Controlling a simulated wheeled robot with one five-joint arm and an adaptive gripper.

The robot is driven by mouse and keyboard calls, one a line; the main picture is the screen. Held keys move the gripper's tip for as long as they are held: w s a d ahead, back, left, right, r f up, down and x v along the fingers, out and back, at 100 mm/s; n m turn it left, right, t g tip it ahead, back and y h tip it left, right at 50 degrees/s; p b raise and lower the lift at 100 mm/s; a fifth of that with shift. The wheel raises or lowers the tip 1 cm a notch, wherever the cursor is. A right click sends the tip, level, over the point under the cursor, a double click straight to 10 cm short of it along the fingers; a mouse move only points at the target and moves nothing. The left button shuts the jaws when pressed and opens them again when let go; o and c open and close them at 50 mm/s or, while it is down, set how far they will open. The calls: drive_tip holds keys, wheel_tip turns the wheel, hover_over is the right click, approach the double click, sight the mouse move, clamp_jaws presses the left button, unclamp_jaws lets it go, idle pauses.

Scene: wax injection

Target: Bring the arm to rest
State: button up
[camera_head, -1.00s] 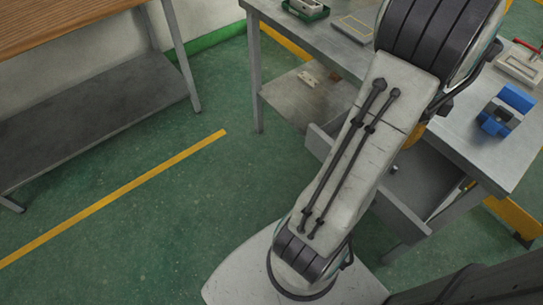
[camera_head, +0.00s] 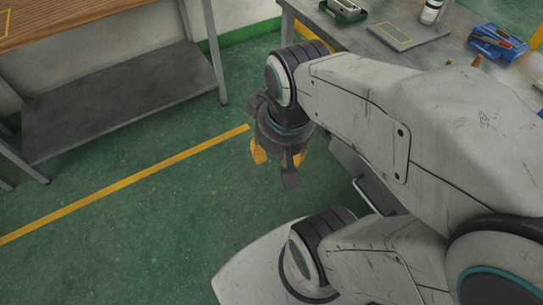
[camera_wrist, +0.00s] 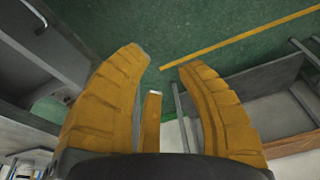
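My gripper (camera_head: 276,160) hangs from the folded arm, left of the grey workbench (camera_head: 345,35), pointing down over the green floor. Nothing else shows between the fingers. My arm covers much of the bench and what is below it.
A wooden-topped table (camera_head: 80,22) with a grey lower shelf (camera_head: 120,100) stands at the left. On the workbench are a green tray (camera_head: 343,12), a grey plate (camera_head: 400,32), a white bottle (camera_head: 431,12) and a blue holder (camera_head: 497,42). Floor with a yellow line (camera_head: 130,180) is clear.

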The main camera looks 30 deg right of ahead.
drive_tip(key=shift+s+a+f+n, duration=0.1)
drive_tip(key=shift+s+a+n, duration=0.4)
drive_tip(key=shift+a+n, duration=0.45)
drive_tip(key=shift+d, duration=0.2)
drive_tip(key=w+p+v, duration=0.2)
drive_tip(key=p+v, duration=0.7)
drive_tip(key=v, duration=0.1)
drive_tip(key=shift+d+r+t, duration=0.25)
drive_tip(key=shift+r+t, duration=0.1)
drive_tip(key=shift+t, duration=0.05)
